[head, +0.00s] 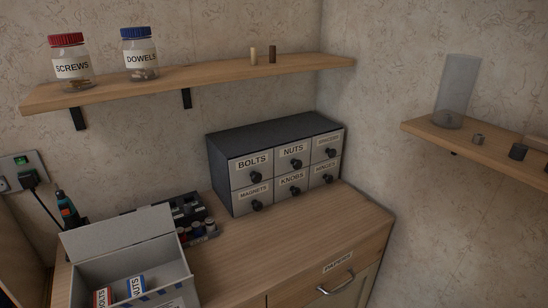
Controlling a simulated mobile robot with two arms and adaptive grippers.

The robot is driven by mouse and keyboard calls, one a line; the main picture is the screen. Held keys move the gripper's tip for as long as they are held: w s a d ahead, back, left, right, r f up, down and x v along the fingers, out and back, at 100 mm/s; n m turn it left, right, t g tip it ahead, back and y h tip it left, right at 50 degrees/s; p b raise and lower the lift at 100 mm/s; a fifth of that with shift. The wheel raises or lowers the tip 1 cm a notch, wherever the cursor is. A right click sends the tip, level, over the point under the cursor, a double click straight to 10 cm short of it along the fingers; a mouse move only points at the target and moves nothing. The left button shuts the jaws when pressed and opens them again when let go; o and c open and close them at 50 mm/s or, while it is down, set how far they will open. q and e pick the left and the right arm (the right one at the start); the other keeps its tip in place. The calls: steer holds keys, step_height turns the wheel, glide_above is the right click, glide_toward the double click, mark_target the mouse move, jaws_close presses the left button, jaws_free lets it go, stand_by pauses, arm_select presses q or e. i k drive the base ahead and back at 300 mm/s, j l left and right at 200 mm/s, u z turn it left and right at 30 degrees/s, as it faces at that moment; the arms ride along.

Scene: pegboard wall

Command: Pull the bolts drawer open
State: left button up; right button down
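The bolts drawer (252,163) is the top left drawer of a dark cabinet (270,135) on the wooden worktop. It has a pale front, a "BOLTS" label and a dark round knob (255,177). Its front looks flush with the drawers around it, so it appears closed. The nuts drawer (293,152) is to its right and the magnets drawer (253,195) is below it. Neither of my grippers shows in the head view.
An open box (130,250) with labelled packets stands front left on the worktop (270,240). A dark rack (190,212) with small jars is left of the cabinet. Worktop before the drawers is clear. A shelf (210,77) with jars runs above; another (480,143) is right.

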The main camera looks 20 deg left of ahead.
mark_target(245, 170)
steer(key=l+u, duration=0.15)
steer(key=u, duration=0.7)
